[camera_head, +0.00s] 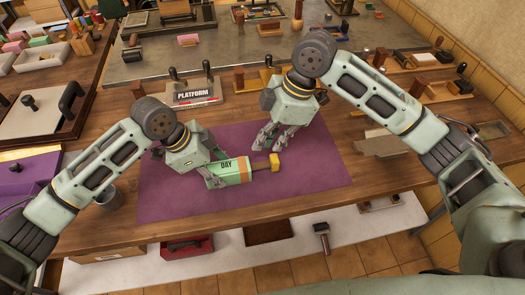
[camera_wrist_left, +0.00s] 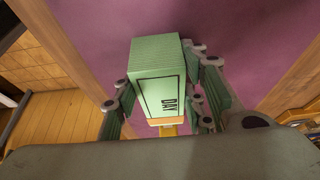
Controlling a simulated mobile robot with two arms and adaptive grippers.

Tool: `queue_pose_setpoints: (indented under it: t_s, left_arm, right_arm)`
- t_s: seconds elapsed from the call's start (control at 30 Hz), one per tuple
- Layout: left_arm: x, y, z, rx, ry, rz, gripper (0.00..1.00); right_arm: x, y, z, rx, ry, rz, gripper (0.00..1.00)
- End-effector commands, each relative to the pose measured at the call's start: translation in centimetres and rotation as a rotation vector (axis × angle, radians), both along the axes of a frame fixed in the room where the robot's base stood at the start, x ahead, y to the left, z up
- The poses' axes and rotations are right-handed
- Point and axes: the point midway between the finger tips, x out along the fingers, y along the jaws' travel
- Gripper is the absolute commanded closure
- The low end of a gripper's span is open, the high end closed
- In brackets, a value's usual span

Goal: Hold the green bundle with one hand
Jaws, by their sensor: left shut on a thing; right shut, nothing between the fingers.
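The green bundle (camera_head: 231,170) lies on the purple mat, with "DAY" printed on its side and an orange band near its right end. My left gripper (camera_head: 216,174) is shut on it, toward its left end. In the left wrist view the bundle (camera_wrist_left: 157,80) sits between the fingers of my left gripper (camera_wrist_left: 160,103). A yellow-ended piece (camera_head: 274,160) sticks out to the right of the bundle. My right gripper (camera_head: 271,142) is shut and empty above the mat, close to the yellow end and apart from the bundle.
The purple mat (camera_head: 320,175) lies on the wooden table and is clear on its right side. A grey cup (camera_head: 110,197) is at the left. A red box (camera_head: 187,247) sits below the table's front edge.

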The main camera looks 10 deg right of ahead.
Motion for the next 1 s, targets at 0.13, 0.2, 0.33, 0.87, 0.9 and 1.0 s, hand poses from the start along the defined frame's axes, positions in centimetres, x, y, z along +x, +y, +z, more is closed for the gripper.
queue_pose_setpoints:
  t_s: [0.13,0.2,0.33,0.87,0.9,1.0]
  left_arm:
    - [0.0,-0.1,0.0,-0.002,0.0,-0.001,0.84]
    - [0.0,-0.1,0.0,-0.002,0.0,-0.001,0.84]
    - [0.0,-0.1,0.0,-0.003,0.0,-0.002,0.84]
    - [0.0,-0.2,0.1,-0.004,0.0,-0.002,0.84]
    - [0.0,-0.2,0.1,-0.004,0.0,-0.002,0.84]
    - [0.0,-0.2,0.1,-0.004,0.0,-0.002,0.84]
  right_arm:
    - [0.1,-0.8,2.3,0.002,-0.002,-0.001,1.0]
    - [0.0,-1.0,3.0,0.002,-0.001,0.0,1.0]
    - [0.0,-1.4,3.5,0.008,0.016,-0.03,1.0]
    - [1.1,-7.8,0.9,0.128,0.633,-1.167,1.0]
    - [1.1,-8.5,0.7,0.131,0.696,-1.268,1.0]
    - [1.1,-10.2,0.1,0.134,0.857,-1.517,1.0]
